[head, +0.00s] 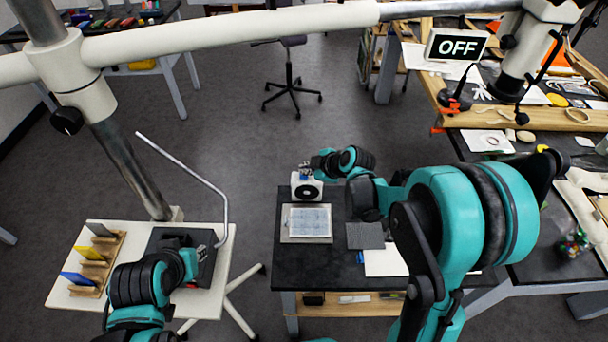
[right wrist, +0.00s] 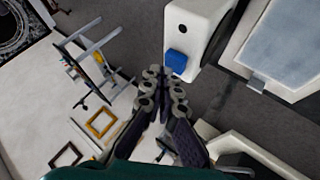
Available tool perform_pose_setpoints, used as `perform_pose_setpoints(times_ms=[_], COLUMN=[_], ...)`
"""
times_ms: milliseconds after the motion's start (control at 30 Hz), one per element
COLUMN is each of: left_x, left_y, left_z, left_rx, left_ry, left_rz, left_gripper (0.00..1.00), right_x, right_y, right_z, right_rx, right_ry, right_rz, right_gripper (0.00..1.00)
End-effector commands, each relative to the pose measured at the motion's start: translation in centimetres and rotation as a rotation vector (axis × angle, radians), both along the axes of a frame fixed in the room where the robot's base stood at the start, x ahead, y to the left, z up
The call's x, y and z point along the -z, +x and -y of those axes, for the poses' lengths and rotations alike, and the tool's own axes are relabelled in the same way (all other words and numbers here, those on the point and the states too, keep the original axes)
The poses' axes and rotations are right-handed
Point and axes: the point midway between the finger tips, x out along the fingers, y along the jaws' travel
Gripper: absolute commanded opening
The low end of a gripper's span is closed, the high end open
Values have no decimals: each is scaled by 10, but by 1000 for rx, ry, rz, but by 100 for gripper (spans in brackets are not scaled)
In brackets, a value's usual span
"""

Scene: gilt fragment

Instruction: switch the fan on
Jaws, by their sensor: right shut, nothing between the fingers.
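The fan (head: 307,187) is a small white box with a round black front, at the back of the dark middle table. A blue switch (head: 306,176) sits on its top. In the right wrist view the white fan body (right wrist: 193,22) and the blue switch (right wrist: 177,61) are just beyond my fingertips. My right gripper (head: 307,167) is shut and empty, just behind and above the switch; its fingers also show in the right wrist view (right wrist: 164,75). I cannot tell whether they touch the switch. My left gripper (head: 203,249) is over a dark pad on the left table; its fingers are unclear.
A sign reading OFF (head: 457,46) stands on the cluttered right bench. A framed light-blue panel (head: 307,220) lies in front of the fan, with a grey square (head: 365,236) beside it. A wooden rack (head: 98,262) and a bent metal tube (head: 190,175) are at the left table.

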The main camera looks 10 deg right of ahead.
Motion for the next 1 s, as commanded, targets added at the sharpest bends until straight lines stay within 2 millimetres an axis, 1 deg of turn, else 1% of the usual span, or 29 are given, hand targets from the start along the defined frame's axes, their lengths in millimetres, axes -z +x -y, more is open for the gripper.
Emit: perform_pose_setpoints(times_ms=[33,133,700,867,1000], left_x=[4,7,9,7,3], left_y=[0,0,0,0,0], left_z=[0,0,0,0,0], left_rx=[0,0,0,0,0], left_ry=[0,0,0,0,0], left_rz=[0,0,0,0,0], left_gripper=[26,26,26,26,26], right_x=[4,7,9,7,1], right_y=[0,0,0,0,0], right_z=[0,0,0,0,0], right_rx=[0,0,0,0,0], right_ry=[0,0,0,0,0], right_rz=[0,0,0,0,0], right_gripper=[0,0,0,0,0])
